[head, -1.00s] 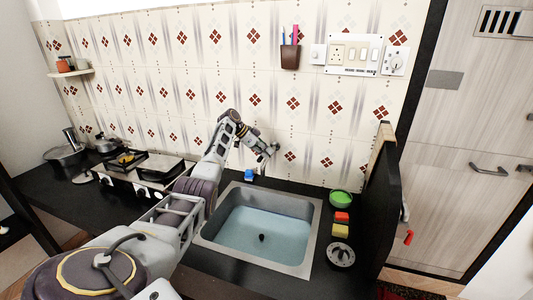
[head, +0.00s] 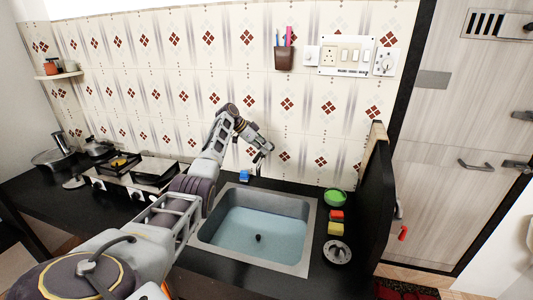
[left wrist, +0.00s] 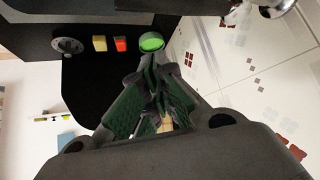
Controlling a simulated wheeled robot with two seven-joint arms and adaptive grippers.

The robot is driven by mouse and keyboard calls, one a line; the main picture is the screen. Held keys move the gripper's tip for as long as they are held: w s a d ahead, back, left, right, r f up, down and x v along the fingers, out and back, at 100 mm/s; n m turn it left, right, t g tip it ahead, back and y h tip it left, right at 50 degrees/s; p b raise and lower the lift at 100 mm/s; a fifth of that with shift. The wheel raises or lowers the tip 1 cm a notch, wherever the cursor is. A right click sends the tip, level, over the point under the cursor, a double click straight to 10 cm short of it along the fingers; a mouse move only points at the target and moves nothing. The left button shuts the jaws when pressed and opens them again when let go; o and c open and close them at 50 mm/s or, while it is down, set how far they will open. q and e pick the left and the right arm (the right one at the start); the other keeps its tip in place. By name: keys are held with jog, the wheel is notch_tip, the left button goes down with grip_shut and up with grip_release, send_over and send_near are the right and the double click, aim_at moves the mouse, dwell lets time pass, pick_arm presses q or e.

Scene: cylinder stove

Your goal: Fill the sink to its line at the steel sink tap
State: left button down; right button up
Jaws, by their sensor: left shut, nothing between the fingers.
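The steel sink (head: 308,240) is set in the black counter and holds pale blue water (head: 250,240). No fill line can be made out. My left gripper (head: 260,163) is behind the sink's back edge near the tiled wall, small and partly blurred into the arm. In the left wrist view its green-padded fingers (left wrist: 153,62) are closed together and empty. A shiny chrome piece (left wrist: 275,8), perhaps the tap, shows at that view's top right. The tap cannot be told apart clearly from the gripper in the head view. My right gripper is out of view.
A blue item (head: 244,176) lies behind the sink. A green bowl (head: 336,197), a red and a yellow sponge (head: 336,229) and a round dark metal item (head: 337,252) line its right side, beside a black upright panel (head: 372,210). A stove (head: 130,180) stands left.

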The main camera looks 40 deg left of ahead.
pick_arm(q)
jog(key=s+a+r+b, duration=0.1)
jog(key=a+r, duration=0.3)
jog(key=r, duration=0.1)
jog(key=shift+s, duration=0.35)
jog(key=c, duration=2.2)
grip_release()
jog(key=shift+a, duration=0.1)
